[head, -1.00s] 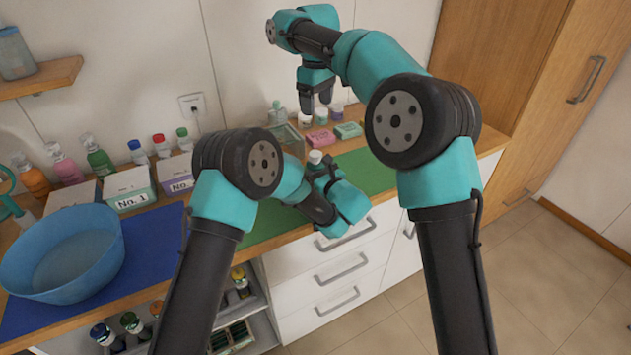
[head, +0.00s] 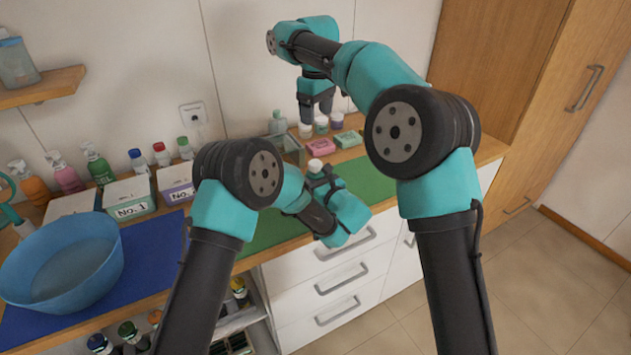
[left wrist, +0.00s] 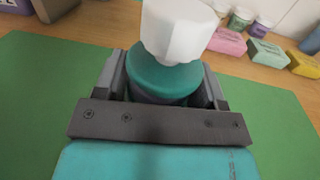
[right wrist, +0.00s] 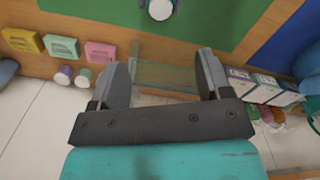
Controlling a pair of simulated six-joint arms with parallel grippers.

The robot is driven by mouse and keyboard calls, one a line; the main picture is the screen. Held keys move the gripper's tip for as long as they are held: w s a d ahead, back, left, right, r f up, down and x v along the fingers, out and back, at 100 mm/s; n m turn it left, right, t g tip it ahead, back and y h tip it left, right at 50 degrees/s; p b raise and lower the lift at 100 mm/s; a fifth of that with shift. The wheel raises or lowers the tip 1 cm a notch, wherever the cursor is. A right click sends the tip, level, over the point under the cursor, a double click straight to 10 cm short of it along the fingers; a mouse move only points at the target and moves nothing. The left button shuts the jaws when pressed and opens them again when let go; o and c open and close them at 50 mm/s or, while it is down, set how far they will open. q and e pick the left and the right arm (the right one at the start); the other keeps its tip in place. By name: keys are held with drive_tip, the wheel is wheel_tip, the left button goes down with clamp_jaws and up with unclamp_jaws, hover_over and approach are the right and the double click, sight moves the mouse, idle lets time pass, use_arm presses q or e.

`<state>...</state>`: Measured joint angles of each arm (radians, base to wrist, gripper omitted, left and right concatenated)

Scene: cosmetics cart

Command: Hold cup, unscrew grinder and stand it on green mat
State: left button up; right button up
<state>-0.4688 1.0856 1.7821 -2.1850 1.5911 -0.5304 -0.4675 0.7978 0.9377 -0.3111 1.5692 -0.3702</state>
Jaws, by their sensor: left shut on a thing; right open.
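The cup (left wrist: 160,78), dark with a teal top part, stands upright on the green mat (head: 372,176) in the left wrist view. The white grinder (left wrist: 180,30) sits on top of it; its white top also shows in the head view (head: 314,165). My left gripper (head: 318,180) is shut on the cup from the front, low to the mat; its fingers flank the cup. My right gripper (head: 317,112) is open, empty and pointing down above the back of the counter. In the right wrist view the grinder top (right wrist: 160,9) is beyond its fingers, at the upper edge.
A glass container (right wrist: 163,77) lies below the right gripper's fingers. Small jars (head: 321,126) and pink and green boxes (head: 348,139) line the back edge. A blue bowl (head: 62,262) stands on a blue mat (head: 150,255) at left. The green mat's right part is clear.

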drive_tip(key=m, duration=2.7)
hover_over(316, 162)
wheel_tip(316, 162, down, 5)
drive_tip(key=shift+s+f, duration=0.1)
drive_tip(key=shift+f, duration=0.1)
drive_tip(key=shift+f, duration=0.1)
wheel_tip(316, 162, down, 12)
drive_tip(key=shift+r, duration=0.1)
